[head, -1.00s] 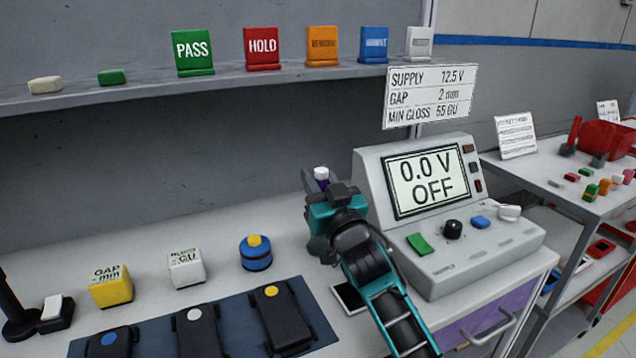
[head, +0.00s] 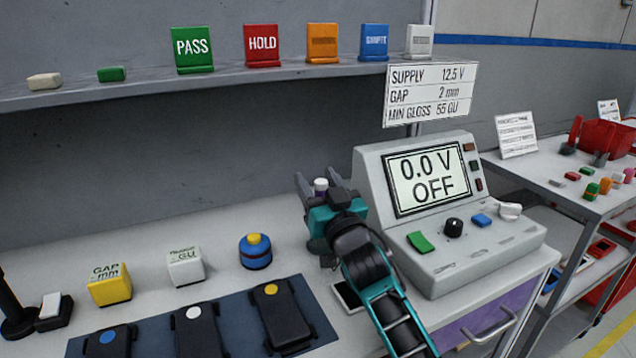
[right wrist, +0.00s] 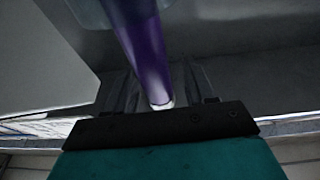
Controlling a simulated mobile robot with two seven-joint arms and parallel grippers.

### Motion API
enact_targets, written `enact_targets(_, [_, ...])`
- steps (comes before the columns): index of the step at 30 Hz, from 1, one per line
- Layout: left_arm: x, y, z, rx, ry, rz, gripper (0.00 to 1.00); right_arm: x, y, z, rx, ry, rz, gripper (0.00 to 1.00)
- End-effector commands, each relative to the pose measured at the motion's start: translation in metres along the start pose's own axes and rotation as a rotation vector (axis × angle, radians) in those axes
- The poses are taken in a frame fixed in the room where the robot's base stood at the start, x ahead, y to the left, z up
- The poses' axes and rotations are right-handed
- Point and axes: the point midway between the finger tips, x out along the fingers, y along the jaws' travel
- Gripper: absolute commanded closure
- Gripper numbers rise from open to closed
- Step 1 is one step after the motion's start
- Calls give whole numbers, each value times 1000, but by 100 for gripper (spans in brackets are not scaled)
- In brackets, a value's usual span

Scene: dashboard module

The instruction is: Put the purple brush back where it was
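The purple brush (head: 321,187) shows in the head view as a white-tipped end with a little purple below it, roughly upright between my right gripper's fingers. In the right wrist view its purple handle (right wrist: 144,50) runs from a white end near the gripper toward a greyish, rounded thing (right wrist: 95,12) that looks like a holder. My right gripper (head: 319,182) is open, its fingers spread apart on either side of the handle. The brush's lower part is hidden behind the gripper in the head view. My left gripper is not in view.
The console (head: 460,245) reading 0.0 V OFF stands close to the right of my gripper. A blue pot with a yellow top (head: 256,254) and labelled blocks (head: 110,287) stand to the left. A shelf (head: 200,84) with signs runs above.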

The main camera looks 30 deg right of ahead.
Motion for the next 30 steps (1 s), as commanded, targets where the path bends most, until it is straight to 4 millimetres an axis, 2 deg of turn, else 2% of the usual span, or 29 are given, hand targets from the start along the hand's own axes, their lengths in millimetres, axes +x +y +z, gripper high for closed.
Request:
enact_targets(7, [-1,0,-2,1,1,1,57,1,0,-3,-1,1,0,46])
enact_targets(11, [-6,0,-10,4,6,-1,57,5,0,-17,-3,3,-1,46])
enact_targets(12, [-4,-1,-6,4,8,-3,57,-3,0,-11,-1,-2,0,46])
enact_targets(16, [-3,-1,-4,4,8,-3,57,-27,0,-10,1,-3,0,46])
enact_targets(30, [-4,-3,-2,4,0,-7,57,-116,0,-35,0,-3,0,46])
